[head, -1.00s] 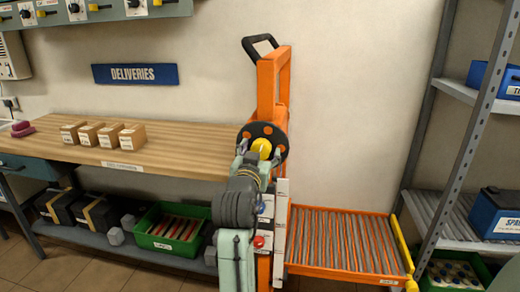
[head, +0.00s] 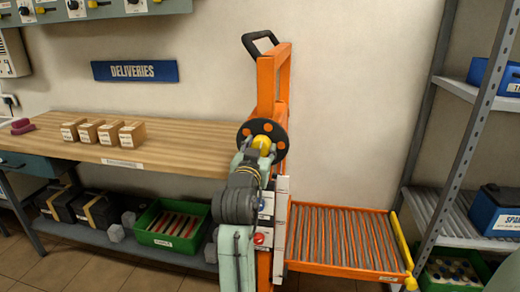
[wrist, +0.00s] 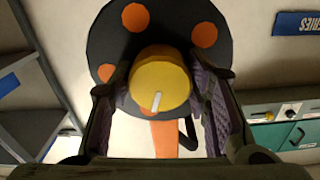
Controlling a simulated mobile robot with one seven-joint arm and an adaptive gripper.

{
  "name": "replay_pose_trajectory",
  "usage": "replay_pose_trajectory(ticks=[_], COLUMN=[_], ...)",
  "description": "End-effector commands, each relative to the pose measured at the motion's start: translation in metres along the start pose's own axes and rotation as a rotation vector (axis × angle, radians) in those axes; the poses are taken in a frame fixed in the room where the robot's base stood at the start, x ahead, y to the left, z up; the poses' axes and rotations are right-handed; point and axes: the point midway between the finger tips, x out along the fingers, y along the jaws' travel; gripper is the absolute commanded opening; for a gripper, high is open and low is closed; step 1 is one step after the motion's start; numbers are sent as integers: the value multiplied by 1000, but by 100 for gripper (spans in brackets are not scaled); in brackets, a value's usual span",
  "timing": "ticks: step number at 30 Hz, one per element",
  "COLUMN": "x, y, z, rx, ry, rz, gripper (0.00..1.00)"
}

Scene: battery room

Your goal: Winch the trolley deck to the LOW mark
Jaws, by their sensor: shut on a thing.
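The orange trolley (head: 268,85) stands upright beside the bench. Its black winch wheel (head: 246,131) has orange spots and a yellow knob (head: 262,142). My gripper (wrist: 160,88) is shut on the yellow knob; in the wrist view a finger lies on each side of it, with the wheel (wrist: 165,25) behind. The trolley deck (head: 345,240), an orange frame of grey rollers, sticks out to the right, low down near the lower shelf's height. A pale strip (head: 280,225) runs up the mast by the deck's left end. My arm covers part of the mast, and I cannot read a LOW mark.
A wooden bench (head: 190,150) with several small boxes is at left, with a green crate (head: 172,226) and black batteries on its lower shelf. Grey shelving (head: 455,140) with blue boxes stands close to the deck's right end. A red button (head: 259,238) is on the mast beside my arm.

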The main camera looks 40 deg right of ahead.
Motion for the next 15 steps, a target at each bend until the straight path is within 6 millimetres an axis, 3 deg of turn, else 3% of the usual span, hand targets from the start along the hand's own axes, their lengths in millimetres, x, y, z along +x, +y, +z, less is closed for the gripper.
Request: replay_pose_trajectory(ticks=[15], x=[0], y=[0], z=[0], rx=[-321], ry=[-1], rz=[0], gripper=[16])
